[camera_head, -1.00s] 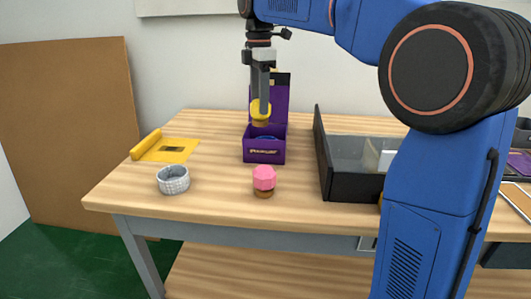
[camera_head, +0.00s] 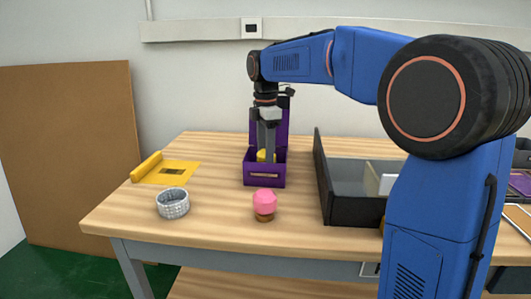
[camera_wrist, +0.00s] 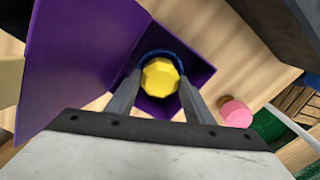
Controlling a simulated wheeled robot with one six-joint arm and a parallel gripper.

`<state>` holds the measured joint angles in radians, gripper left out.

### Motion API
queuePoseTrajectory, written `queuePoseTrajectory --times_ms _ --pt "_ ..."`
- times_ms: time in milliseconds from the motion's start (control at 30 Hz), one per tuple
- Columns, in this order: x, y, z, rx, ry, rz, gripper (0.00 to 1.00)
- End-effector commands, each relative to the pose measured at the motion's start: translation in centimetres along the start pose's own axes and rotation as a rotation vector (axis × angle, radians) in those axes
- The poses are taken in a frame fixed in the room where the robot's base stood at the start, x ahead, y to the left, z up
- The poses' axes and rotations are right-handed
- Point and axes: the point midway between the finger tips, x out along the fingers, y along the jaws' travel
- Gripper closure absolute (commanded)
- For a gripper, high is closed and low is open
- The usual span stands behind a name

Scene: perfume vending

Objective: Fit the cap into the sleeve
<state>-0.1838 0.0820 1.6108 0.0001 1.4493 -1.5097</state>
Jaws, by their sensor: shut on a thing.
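My gripper (camera_head: 267,152) points down into the open purple box (camera_head: 264,178) and is shut on the yellow faceted cap (camera_head: 261,156). In the wrist view the yellow cap (camera_wrist: 160,77) sits between the two grey fingers, inside the box walls. A dark blue ring, which looks like the sleeve (camera_wrist: 163,53), shows around the far side of the cap. The cap appears roughly centred in the ring, but I cannot tell whether it is seated. The box's front wall hides the cap's lower part in the head view.
A pink cap with a brown base (camera_head: 264,202) stands in front of the box. A black-walled tray (camera_head: 352,209) stands to the right. The table's front left is clear.

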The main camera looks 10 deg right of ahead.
Motion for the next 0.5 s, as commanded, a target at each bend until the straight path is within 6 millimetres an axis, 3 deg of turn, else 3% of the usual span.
queuePoseTrajectory --times_ms 500 --pt "1.11 -0.01 0.0 0.0 0.0 0.0 0.76"
